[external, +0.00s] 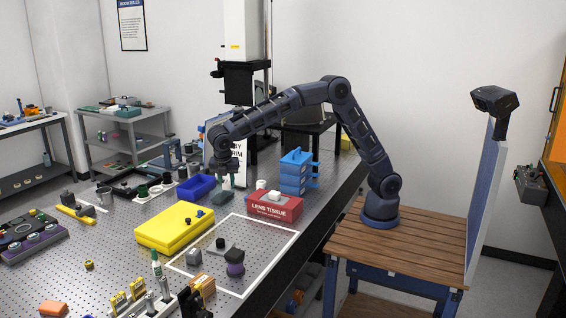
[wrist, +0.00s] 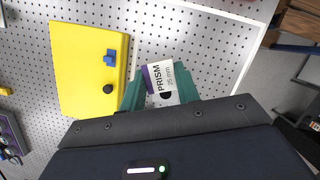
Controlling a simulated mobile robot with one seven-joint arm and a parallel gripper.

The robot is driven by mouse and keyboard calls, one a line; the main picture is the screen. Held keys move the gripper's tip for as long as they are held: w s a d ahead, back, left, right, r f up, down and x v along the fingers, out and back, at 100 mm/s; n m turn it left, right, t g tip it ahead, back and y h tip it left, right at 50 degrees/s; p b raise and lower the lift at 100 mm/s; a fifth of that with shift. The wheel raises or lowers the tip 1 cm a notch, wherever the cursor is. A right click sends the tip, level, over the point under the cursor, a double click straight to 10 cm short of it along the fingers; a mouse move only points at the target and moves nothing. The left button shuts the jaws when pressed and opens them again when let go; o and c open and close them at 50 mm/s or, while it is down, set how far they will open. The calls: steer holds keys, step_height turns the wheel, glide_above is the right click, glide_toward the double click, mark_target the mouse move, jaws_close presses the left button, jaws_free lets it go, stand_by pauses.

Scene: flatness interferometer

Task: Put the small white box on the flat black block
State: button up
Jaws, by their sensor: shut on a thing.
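My gripper (external: 223,197) hangs over the bench beyond the yellow case in the external view. In the wrist view its teal fingers (wrist: 163,95) are shut on the small white box (wrist: 162,84), which is labelled "PRISM 25 mm". I cannot single out the flat black block for certain in either view.
A yellow case (external: 172,228) with small knobs also shows in the wrist view (wrist: 88,62). A red lens tissue box (external: 273,208), blue bin (external: 196,188) and blue stack (external: 296,172) stand nearby. A white-outlined area (external: 268,262) holds a purple-and-black piece (external: 235,262) and has bare room.

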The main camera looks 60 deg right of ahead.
steer(key=s+a+r+n+t+y, duration=0.1)
steer(key=s+a+r+n, duration=0.2)
steer(key=s+a+n, duration=0.55)
step_height(320, 180, up, 4)
steer(key=n+t+y, duration=0.1)
steer(key=n+y, duration=0.1)
steer(key=n, duration=0.3)
glide_above(233, 252)
steer(key=s, duration=0.1)
step_height(233, 252, down, 20)
steer(key=shift+s+r, duration=0.1)
steer(key=shift+r, duration=0.05)
steer(key=o, duration=0.9)
steer(key=shift+o, duration=0.2)
steer(key=v, duration=1.2)
